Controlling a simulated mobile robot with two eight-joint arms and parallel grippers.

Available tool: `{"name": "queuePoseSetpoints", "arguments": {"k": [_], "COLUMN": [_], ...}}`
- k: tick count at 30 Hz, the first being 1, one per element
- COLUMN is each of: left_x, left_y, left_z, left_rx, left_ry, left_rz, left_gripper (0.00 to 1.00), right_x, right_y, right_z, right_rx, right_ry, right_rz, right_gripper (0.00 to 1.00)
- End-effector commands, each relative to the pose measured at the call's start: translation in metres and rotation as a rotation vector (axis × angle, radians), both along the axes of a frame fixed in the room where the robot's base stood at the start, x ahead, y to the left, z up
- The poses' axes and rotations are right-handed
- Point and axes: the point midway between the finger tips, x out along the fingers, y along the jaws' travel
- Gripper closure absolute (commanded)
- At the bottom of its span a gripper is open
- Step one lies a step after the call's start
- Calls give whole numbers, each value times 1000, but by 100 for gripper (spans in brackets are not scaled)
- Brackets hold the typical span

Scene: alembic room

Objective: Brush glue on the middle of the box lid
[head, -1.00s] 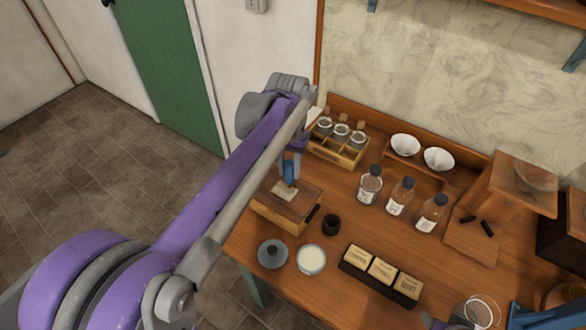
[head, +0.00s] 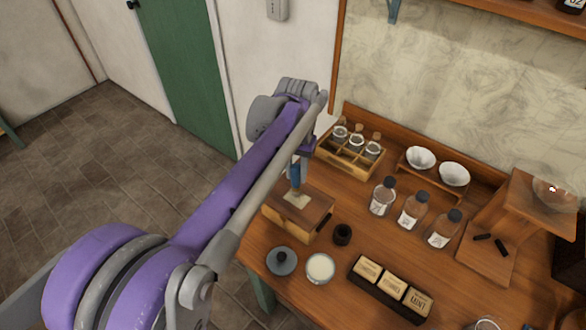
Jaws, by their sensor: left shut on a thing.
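The wooden box (head: 285,222) stands at the table's left end, with its brown lid (head: 316,208) closed. A pale patch (head: 298,200) lies on the middle of the lid. My left gripper (head: 298,160) is above the lid, shut on a blue-handled brush (head: 295,176) that points down. The brush's lower end is at the far edge of the patch; I cannot tell whether it touches. An open round pot with white contents (head: 320,268) stands in front of the box, with a grey knobbed lid (head: 282,261) beside it. My right gripper is not in view.
A dark small cup (head: 342,234) stands right of the box. Behind are a wooden rack with jars (head: 350,158) and two white bowls (head: 421,157). Several capped bottles (head: 411,211) and a tray of labelled blocks (head: 390,288) stand to the right.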

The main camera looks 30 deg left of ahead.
Motion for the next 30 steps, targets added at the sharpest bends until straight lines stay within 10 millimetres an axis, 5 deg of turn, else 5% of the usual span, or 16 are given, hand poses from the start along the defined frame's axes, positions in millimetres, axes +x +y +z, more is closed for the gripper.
{"name": "queuePoseSetpoints", "arguments": {"k": [15, 30], "left_x": [-3, -16], "left_y": [-31, -33], "left_z": [-1, -2], "left_rx": [0, 0], "left_ry": [0, 0], "left_rz": [-1, 1], "left_gripper": [100, 100], "right_x": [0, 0], "right_y": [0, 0], "right_z": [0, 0], "right_rx": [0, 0], "right_ry": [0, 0], "right_rz": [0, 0], "right_gripper": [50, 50]}}
